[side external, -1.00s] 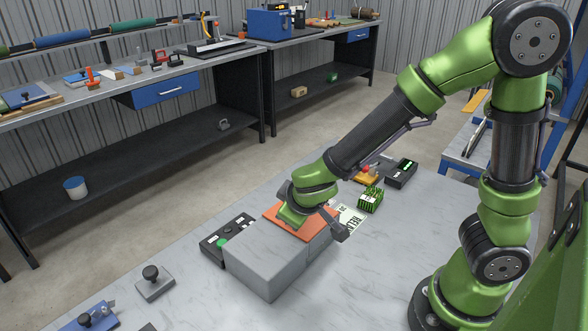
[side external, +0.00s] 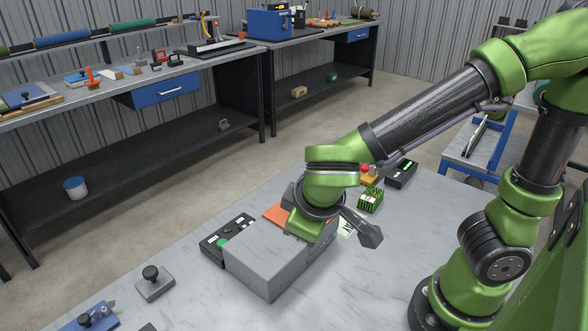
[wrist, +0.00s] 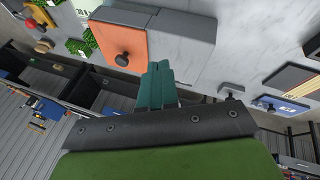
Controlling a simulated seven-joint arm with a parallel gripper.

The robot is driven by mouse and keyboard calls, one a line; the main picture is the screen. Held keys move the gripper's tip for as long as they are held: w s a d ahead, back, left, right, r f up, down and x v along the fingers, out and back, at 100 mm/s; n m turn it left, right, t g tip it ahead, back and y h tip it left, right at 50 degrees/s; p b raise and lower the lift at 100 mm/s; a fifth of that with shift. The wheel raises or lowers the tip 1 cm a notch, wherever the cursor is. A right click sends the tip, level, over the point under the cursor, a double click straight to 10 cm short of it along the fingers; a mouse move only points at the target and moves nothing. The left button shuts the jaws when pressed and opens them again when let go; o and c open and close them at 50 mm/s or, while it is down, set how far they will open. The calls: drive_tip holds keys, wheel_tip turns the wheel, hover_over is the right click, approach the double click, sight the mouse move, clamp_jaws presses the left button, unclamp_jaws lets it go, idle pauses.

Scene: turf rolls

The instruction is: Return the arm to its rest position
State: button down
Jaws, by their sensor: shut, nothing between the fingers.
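My gripper (wrist: 158,68) shows in the wrist view as teal fingers pressed together, with nothing between them. In the side external view its fingertips are hidden; my green wrist hangs over the grey block (side external: 268,262). An orange plate (side external: 274,212) on the block's far part is partly covered by my wrist. The wrist view shows the orange plate (wrist: 118,32) with a black knob, beside the block's grey top (wrist: 168,22). Small green turf-like pieces (side external: 370,200) sit beyond the block; they also show in the wrist view (wrist: 79,47).
A black box with a green button (side external: 228,238) stands left of the block. A grey knobbed piece (side external: 154,283) and a blue fixture (side external: 88,319) lie front left. A black device (side external: 401,174) stands farther back. The marble table's front right (side external: 370,285) is bare.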

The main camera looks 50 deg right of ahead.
drive_tip(key=s+d+r+m+t+y, duration=0.3)
drive_tip(key=d+r+m+y, duration=0.2)
drive_tip(key=d+r+m, duration=0.2)
drive_tip(key=shift+d+r, duration=0.45)
drive_tip(key=shift+d, duration=0.8)
